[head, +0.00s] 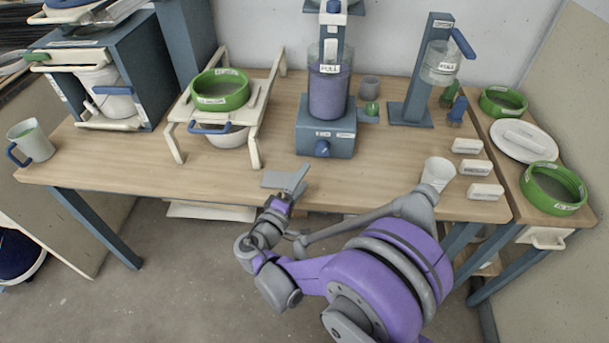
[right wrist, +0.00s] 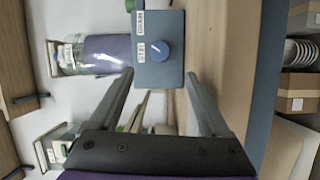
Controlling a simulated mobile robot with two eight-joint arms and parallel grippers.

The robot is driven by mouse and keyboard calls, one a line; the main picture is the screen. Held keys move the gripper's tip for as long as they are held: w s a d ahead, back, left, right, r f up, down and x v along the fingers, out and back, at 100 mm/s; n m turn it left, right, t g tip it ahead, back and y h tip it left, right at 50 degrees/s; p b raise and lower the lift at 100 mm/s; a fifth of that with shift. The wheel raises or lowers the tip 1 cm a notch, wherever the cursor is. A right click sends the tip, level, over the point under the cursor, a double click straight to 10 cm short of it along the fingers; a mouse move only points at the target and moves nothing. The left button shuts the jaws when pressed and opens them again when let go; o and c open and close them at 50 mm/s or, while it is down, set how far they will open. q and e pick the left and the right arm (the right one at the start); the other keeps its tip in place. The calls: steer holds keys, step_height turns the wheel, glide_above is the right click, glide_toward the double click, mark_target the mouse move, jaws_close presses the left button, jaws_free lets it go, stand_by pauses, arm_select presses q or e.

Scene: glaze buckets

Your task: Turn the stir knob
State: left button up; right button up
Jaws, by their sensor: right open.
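The stir knob (head: 322,148) is a round blue knob on the front of the blue-grey base (head: 338,136) of the mixing stand, at the table's middle. A purple-filled clear vessel (head: 328,92) stands above that base. In the right wrist view the knob (right wrist: 160,51) shows a pale pointer line, with small white labels beside it. My right gripper (head: 286,180) is at the table's front edge, in front of and left of the knob. In the right wrist view its open fingers (right wrist: 160,78) are spread either side of the knob's line, empty and apart from it. My left gripper is not in view.
A white cup (head: 438,173) stands right of the stand, close to my right arm. Several white labelled blocks (head: 475,168) lie beyond it. A white rack (head: 262,112) with a green sieve (head: 220,90) stands to the left. The table front before the knob is clear.

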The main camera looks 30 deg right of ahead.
mark_target(323, 152)
stand_by(0.4)
